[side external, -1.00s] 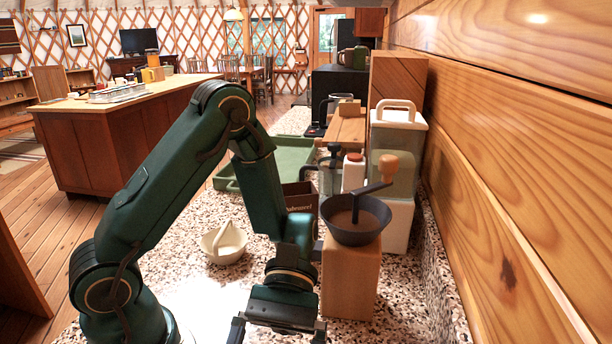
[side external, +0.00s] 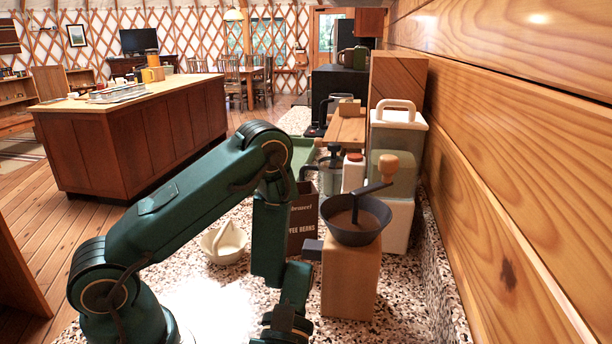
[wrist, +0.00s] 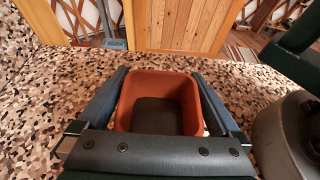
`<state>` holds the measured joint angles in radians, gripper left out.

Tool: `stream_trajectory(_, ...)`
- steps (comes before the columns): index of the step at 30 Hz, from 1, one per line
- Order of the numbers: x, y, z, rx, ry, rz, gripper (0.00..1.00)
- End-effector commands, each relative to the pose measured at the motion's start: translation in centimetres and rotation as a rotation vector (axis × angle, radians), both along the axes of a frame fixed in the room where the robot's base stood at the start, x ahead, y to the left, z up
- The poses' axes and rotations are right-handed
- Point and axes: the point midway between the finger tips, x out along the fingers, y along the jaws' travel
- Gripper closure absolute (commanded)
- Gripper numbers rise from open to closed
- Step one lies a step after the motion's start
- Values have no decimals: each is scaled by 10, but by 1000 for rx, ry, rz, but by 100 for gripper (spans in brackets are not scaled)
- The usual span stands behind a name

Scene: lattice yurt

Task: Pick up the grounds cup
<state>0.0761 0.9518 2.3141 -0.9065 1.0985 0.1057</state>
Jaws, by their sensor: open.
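In the wrist view, a square orange-brown cup (wrist: 124,108), which I take to be the grounds cup, stands open-topped on the speckled counter, with a dark inside. My gripper (wrist: 160,74) is open, with one finger along the cup's left side and the other along its right. The cup sits between the fingers; I cannot tell whether they touch it. In the side view, my wrist is at the bottom edge, and the fingers and cup are out of the frame.
A wooden grinder (side external: 350,280) with a dark hopper (side external: 355,222) and crank stands right of my arm. Behind it are a coffee beans bag (side external: 303,215) and white canister (side external: 398,180). A white bowl (side external: 224,243) sits left. A grey round object (wrist: 285,135) is close right in the wrist view.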

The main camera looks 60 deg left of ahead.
Motion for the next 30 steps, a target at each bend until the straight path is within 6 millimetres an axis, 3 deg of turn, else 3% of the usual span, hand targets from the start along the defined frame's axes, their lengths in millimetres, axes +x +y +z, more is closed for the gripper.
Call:
stream_trajectory(3, 0, 0, 0, 0, 0, 0, 0)
stream_trajectory(5, 0, 0, 0, 0, 0, 0, 19)
stream_trajectory(9, 0, 0, 0, 0, 0, 0, 73)
stream_trajectory(10, 0, 0, 0, -1, 1, 0, 74)
stream_trajectory(11, 0, 0, 0, -1, 1, 0, 83)
stream_trajectory(22, 1, 0, 7, -2, -2, 0, 83)
stream_trajectory(30, 1, 0, 37, -2, -7, 0, 83)
